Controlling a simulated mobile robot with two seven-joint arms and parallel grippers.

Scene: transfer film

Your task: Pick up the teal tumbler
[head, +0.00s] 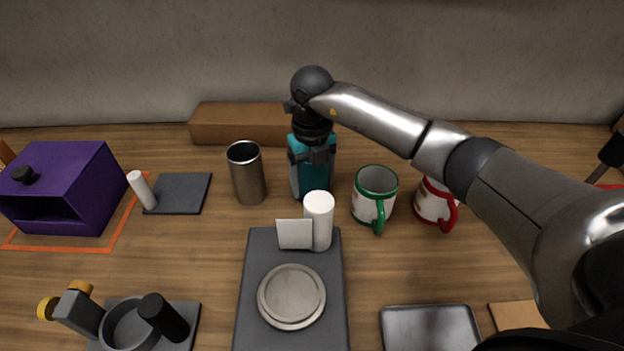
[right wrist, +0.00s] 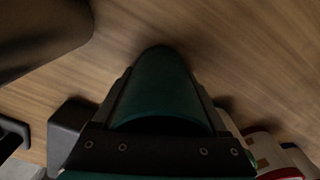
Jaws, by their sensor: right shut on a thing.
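The teal tumbler (head: 317,187) stands upright on the wooden table, between a steel cup and a green-rimmed mug in the head view. My right gripper (head: 315,157) comes down on it from above and is shut on its upper part. In the right wrist view the tumbler (right wrist: 160,90) shows dark teal between the jaws. The gripper hides much of its top. I cannot tell whether its base touches the table. My left gripper is not in view.
The steel cup (head: 246,174) stands close on the left. The green-rimmed mug (head: 365,206) and red mug (head: 430,203) stand on the right. A white cylinder (head: 319,218) is in front, on a dark board (head: 254,290). A brown box (head: 225,124) lies behind.

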